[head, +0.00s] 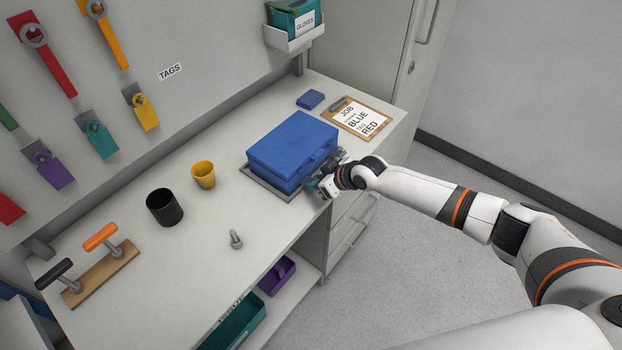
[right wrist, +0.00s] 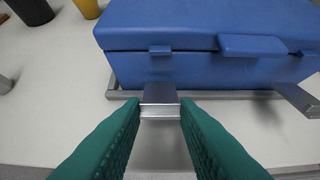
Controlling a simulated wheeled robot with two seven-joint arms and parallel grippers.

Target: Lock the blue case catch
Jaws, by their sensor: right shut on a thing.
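The blue case (head: 292,145) sits closed on a grey frame (head: 262,187) near the bench's front edge. In the right wrist view its front (right wrist: 195,70) shows a small blue tab (right wrist: 160,50) on the lid and a blue handle (right wrist: 252,45) to the right. A metal catch (right wrist: 160,96) sticks out from the lower front, below the tab and apart from it. My right gripper (head: 318,185), with green fingers in the wrist view (right wrist: 160,112), is shut on this catch. In the head view the gripper hides the catch. My left gripper is out of view.
A clipboard (head: 378,122) and a small blue block (head: 311,99) lie behind the case.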

